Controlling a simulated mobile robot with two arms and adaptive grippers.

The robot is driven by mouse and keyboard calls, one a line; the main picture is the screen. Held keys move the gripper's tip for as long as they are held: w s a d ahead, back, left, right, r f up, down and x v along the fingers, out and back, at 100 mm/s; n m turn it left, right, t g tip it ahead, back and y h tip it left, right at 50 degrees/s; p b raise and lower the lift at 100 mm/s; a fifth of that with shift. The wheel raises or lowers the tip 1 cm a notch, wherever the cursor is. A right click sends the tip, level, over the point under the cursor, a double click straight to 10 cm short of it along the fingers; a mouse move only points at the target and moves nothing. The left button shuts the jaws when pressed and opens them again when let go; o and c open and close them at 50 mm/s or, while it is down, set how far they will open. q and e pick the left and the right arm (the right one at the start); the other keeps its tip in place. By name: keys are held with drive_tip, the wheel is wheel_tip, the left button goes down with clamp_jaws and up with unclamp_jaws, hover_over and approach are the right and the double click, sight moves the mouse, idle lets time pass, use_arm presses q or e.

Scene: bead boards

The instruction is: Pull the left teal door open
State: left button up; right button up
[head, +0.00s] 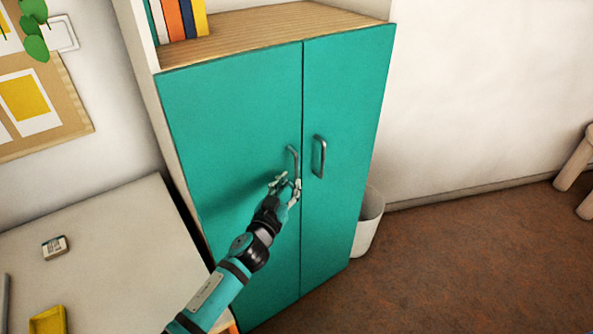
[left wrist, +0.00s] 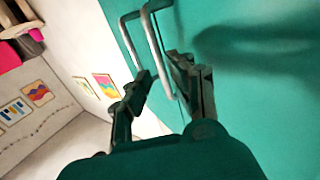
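The left teal door (head: 230,130) is shut, flush beside the right teal door (head: 345,95). Its grey bar handle (head: 293,160) stands near the seam between the doors. My left gripper (head: 287,183) is at the lower part of this handle, with its fingers apart. In the left wrist view, the handle (left wrist: 154,45) runs between the two spread fingers of the left gripper (left wrist: 160,68); I cannot tell whether either finger touches it. The right door's handle (head: 319,156) is just to the right. My right gripper is not in view.
A wooden shelf (head: 260,28) with several books (head: 180,18) is above the doors. A pale desk (head: 110,255) with an eraser-like block (head: 54,247) and a yellow tray (head: 48,320) is at left. A white bin (head: 368,220) stands right of the cabinet.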

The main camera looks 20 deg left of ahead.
sight(296, 174)
use_arm(q)
drive_tip(key=w, duration=0.5)
drive_tip(key=shift+w+d, duration=0.15)
drive_tip(key=shift+d, duration=0.05)
clamp_jaws()
